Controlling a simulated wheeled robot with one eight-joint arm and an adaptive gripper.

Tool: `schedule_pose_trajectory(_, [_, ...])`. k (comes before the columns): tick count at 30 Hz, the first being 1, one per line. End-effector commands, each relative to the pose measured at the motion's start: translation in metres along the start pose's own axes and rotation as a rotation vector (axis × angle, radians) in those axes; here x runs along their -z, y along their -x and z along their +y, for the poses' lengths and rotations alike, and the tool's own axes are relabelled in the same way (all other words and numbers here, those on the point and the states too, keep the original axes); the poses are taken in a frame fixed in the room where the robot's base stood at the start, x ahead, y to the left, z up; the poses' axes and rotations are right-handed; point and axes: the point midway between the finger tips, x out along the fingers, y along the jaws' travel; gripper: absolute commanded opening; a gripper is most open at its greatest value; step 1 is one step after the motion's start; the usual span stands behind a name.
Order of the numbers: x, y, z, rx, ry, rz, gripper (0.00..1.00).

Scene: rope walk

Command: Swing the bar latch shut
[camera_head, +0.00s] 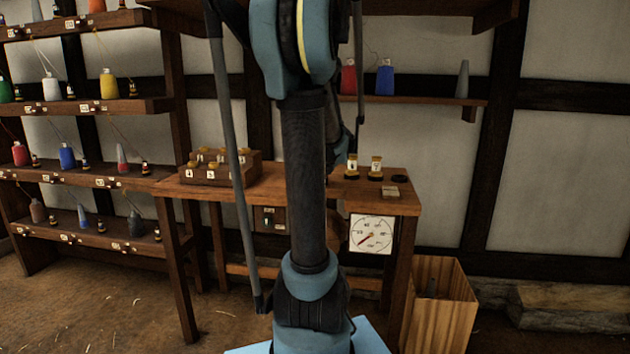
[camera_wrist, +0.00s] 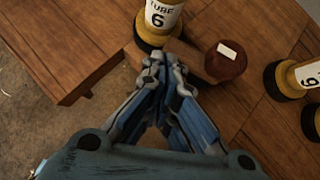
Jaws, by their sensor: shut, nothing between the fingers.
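Just right of the fingertips is a dark red round knob (camera_wrist: 226,62) with a pale tag. A brown bar-like piece seems to run from the knob toward the fingertips; I cannot tell whether this is the bar latch, or whether the fingers touch it. In the head view my arm hides the gripper and the middle of the table (camera_head: 395,205).
More yellow tubes (camera_wrist: 296,77) stand to the right. A wooden rack (camera_head: 218,172) with several yellow-topped pieces sits on the table's left. A dial (camera_head: 371,234) hangs at the table's front, and a wooden bin (camera_head: 443,310) stands right. Shelves (camera_head: 90,107) of spools line the left.

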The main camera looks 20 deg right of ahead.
Motion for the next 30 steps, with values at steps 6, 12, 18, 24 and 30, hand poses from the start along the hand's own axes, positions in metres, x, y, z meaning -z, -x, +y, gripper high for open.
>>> schedule_pose_trajectory(6, [-0.0053, -0.0054, 0.0034, 0.001, 0.002, 0.0, 0.0])
schedule_pose_trajectory(12, [-0.0079, -0.0078, 0.0041, 0.001, 0.0, 0.0, 0.0])
schedule_pose_trajectory(18, [-0.009, -0.0089, 0.0045, 0.002, -0.001, 0.0, 0.0])
schedule_pose_trajectory(24, [-0.0093, -0.0092, 0.0046, 0.002, 0.0, 0.0, 0.0])
schedule_pose_trajectory(30, [-0.0093, -0.0092, 0.0046, 0.002, 0.0, 0.0, 0.0])
